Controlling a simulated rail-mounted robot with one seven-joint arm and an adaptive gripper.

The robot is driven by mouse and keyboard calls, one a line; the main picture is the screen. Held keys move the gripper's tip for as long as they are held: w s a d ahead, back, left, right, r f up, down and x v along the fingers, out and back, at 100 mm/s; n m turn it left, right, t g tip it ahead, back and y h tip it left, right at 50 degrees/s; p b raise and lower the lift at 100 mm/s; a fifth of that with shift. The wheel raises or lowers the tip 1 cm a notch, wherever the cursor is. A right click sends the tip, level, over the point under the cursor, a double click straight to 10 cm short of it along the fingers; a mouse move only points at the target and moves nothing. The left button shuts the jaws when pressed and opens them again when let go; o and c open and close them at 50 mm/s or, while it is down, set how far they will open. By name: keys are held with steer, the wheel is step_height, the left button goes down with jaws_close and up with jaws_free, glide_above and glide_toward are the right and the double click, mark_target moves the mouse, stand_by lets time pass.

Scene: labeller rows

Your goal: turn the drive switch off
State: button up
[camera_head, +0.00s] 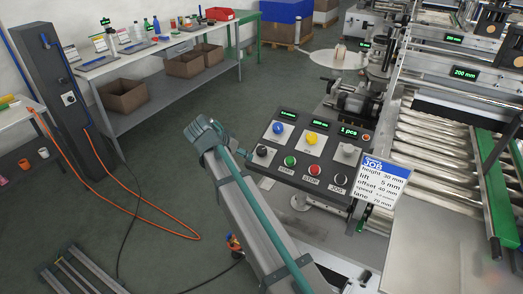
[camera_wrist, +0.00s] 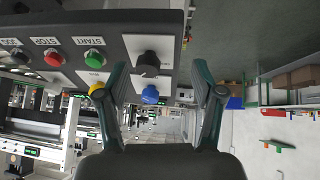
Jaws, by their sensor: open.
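The control panel (camera_head: 314,153) is a dark sloped box. A black rotary knob (camera_head: 262,151), which I take for the drive switch, sits on a light plate at its left edge, left of the green START button (camera_head: 290,160). The knob also shows large in the wrist view (camera_wrist: 148,63), upper middle, with a light line on its face; its label is unreadable. My gripper (camera_head: 211,132) is left of the panel, apart from the knob in the head view. In the wrist view the open, empty fingers (camera_wrist: 159,75) stand on either side of the knob's line of sight.
Near the knob are a blue knob (camera_head: 278,128), a yellow knob (camera_head: 312,138), the red STOP button (camera_head: 314,170) and a black JOG button (camera_head: 340,180). A job card (camera_head: 384,180) stands at the panel's right. The roller conveyor (camera_head: 450,150) is beyond; open floor lies left.

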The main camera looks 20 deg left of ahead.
mark_target(261, 149)
step_height(261, 149, up, 4)
steer(key=w+m+h, duration=0.1)
steer(key=w+m, duration=0.1)
steer(key=m, duration=0.1)
steer(key=w+d+f+m+p, duration=0.1)
steer(key=w+f, duration=0.1)
steer(key=w+d+f+m, duration=0.1)
steer(key=w+d+f, duration=0.1)
steer(key=f, duration=0.1)
steer(key=w+d+f+m+t+p, duration=0.1)
steer(key=w+f, duration=0.1)
steer(key=w, duration=0.1)
steer(key=shift+d+f+h+p, duration=0.2)
steer(key=shift+f+h+p, duration=0.1)
steer(key=shift+f+p, duration=0.05)
steer(key=c, duration=1.1)
